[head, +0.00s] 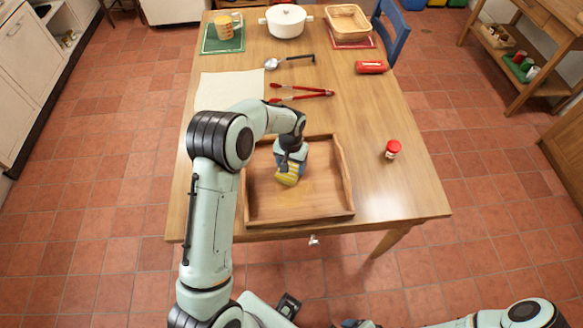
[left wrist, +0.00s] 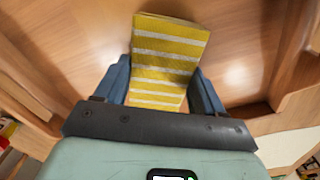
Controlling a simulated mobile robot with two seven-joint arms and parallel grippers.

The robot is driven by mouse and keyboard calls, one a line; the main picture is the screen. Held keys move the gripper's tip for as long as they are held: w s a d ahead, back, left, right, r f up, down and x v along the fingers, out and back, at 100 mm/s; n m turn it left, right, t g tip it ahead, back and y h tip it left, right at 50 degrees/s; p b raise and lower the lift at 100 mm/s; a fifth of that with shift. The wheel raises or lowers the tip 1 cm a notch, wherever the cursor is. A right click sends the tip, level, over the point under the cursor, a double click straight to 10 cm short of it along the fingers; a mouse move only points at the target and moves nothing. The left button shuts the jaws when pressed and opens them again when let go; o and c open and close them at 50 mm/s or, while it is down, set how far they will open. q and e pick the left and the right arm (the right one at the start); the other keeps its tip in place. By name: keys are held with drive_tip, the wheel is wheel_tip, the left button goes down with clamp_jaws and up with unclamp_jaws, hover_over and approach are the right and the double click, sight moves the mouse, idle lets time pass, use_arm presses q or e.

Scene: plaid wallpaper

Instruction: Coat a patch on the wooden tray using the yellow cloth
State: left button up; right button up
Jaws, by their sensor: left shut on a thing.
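The wooden tray (head: 312,212) lies near the front edge of the table. The yellow cloth (head: 288,177), with white stripes, is over the inside of the tray. My left gripper (head: 289,164) is shut on the cloth; in the left wrist view the striped cloth (left wrist: 168,62) sits between its two blue fingers. I cannot tell whether the cloth touches the tray floor. A slightly yellower area of the tray floor seems to show near the cloth, but it is faint. My right gripper is not clearly in view; only part of my right arm shows at the bottom right.
On the table (head: 395,190) are a red-lidded jar (head: 392,149) right of the tray, red tongs (head: 300,92), a ladle (head: 290,61), a cream mat (head: 228,90) and a red packet (head: 370,67). A white pot (head: 286,21), basket (head: 348,20) and mug (head: 224,27) stand at the back.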

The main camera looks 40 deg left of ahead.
sight(301, 200)
use_arm(q)
drive_tip(key=shift+w+a, duration=0.35)
drive_tip(key=shift+w, duration=0.1)
drive_tip(key=shift+w+d+p, duration=0.35)
drive_tip(key=shift+w+d, duration=0.05)
drive_tip(key=shift+d, duration=0.15)
drive_tip(key=shift+w+d, duration=0.2)
drive_tip(key=shift+d, duration=0.1)
drive_tip(key=shift+s+d+f+b, duration=0.15)
drive_tip(key=shift+s+d+b, duration=0.25)
drive_tip(key=shift+s+b, duration=0.1)
drive_tip(key=shift+s+d+r+b, duration=0.2)
drive_tip(key=shift+s+d+b, duration=0.4)
drive_tip(key=shift+s+d, duration=0.35)
drive_tip(key=shift+s+d+f+b, duration=0.1)
drive_tip(key=shift+s+d+b, duration=0.55)
drive_tip(key=shift+s, duration=0.35)
drive_tip(key=shift+s+d+b, duration=0.65)
drive_tip(key=shift+s+d, duration=0.55)
drive_tip(key=shift+s, duration=0.15)
drive_tip(key=shift+s+d, duration=0.6)
drive_tip(key=shift+s, duration=0.15)
use_arm(e)
drive_tip(key=f, duration=0.1)
drive_tip(key=s+f, duration=0.1)
drive_tip(key=f, duration=0.1)
drive_tip(key=s+f, duration=0.1)
drive_tip(key=f, duration=0.1)
